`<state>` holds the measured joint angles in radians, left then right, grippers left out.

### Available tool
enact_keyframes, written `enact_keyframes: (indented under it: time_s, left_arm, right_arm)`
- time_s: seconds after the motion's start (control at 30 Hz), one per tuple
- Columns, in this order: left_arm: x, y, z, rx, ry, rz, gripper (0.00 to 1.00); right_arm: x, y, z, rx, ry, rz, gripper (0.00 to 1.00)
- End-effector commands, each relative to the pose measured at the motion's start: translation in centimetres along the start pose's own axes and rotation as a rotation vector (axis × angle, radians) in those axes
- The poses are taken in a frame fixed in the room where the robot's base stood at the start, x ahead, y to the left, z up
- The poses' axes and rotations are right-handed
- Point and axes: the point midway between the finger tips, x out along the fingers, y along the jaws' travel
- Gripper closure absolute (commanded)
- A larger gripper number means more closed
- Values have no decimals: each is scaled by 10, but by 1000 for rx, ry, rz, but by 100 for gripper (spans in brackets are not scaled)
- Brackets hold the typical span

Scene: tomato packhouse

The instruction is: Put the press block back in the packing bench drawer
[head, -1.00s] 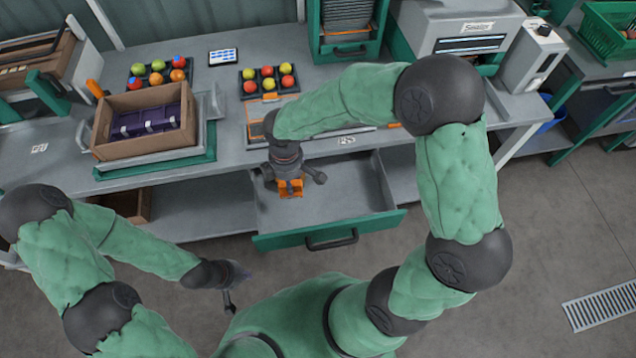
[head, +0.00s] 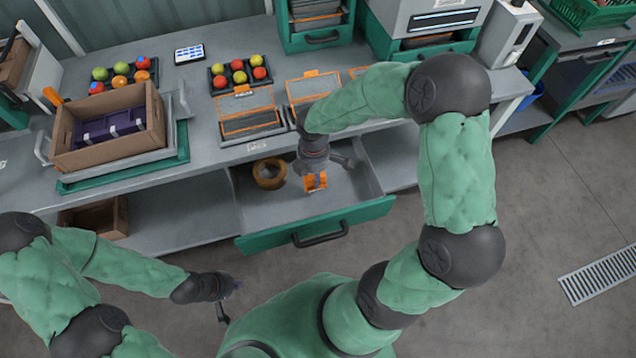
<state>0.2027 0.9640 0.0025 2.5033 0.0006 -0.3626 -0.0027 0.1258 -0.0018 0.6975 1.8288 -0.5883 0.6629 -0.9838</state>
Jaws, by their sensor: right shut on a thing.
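The packing bench drawer (head: 226,203) is pulled open below the bench top, with a green front and a dark handle. My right gripper (head: 316,185) points down over the right part of the drawer. It is shut on a small orange piece, the press block (head: 316,181), partly hidden by the jaws. I cannot tell whether the block touches the drawer floor. My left gripper (head: 230,288) hangs low in front of the bench, left of the drawer front. Its fingers are too small and dark to tell whether they are open.
A brown ring (head: 269,174) lies in the drawer, left of my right gripper. A cardboard box (head: 150,120) with purple contents stands on the bench at left. Orange-edged panels (head: 247,112) and fruit trays (head: 238,75) lie behind the drawer. The drawer's front middle is clear.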

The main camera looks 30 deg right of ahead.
Motion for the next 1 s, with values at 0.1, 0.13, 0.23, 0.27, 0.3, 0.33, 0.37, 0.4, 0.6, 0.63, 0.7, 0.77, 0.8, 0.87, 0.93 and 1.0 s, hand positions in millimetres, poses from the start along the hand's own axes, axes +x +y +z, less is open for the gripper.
enact_keyframes:
  time_s: [0.1,0.13,0.23,0.27,0.3,0.33,0.37,0.4,0.6,0.63,0.7,0.77,0.8,0.87,0.93,1.0]
  left_arm:
    - [3,-1,0,0,0,0,100]
    - [3,-1,0,0,0,0,100]
    - [6,-2,0,0,0,0,100]
    - [8,-3,0,0,0,0,100]
    - [12,-4,-1,0,0,0,100]
    - [15,-5,-1,0,0,0,100]
    - [18,-6,-1,0,0,0,100]
    - [22,-8,-1,0,0,0,100]
    - [27,-10,-1,0,0,0,100]
    - [27,-10,-1,0,0,0,100]
    - [26,-9,-1,0,0,0,100]
    - [26,-9,-1,0,0,0,100]
    - [26,-9,-1,0,0,0,100]
    - [27,-10,-1,0,0,0,100]
    - [28,-10,-1,0,0,0,100]
    - [28,-10,-1,0,0,0,100]
  right_arm:
    - [5,2,4,1,0,1,92]
    - [6,2,5,1,0,1,92]
    - [13,2,10,2,0,1,92]
    - [16,3,12,3,0,0,92]
    - [21,3,13,1,0,0,92]
    - [26,2,12,0,0,-1,92]
    - [31,2,12,0,0,-1,92]
    - [36,2,12,1,0,-2,92]
    - [46,3,12,1,0,1,92]
    - [45,3,12,1,0,2,92]
    - [44,3,12,1,0,2,92]
    - [44,3,12,1,0,1,92]
    - [44,3,12,1,0,1,92]
    - [46,3,12,1,0,1,92]
    - [48,3,12,1,0,1,92]
    - [48,3,12,1,0,1,51]
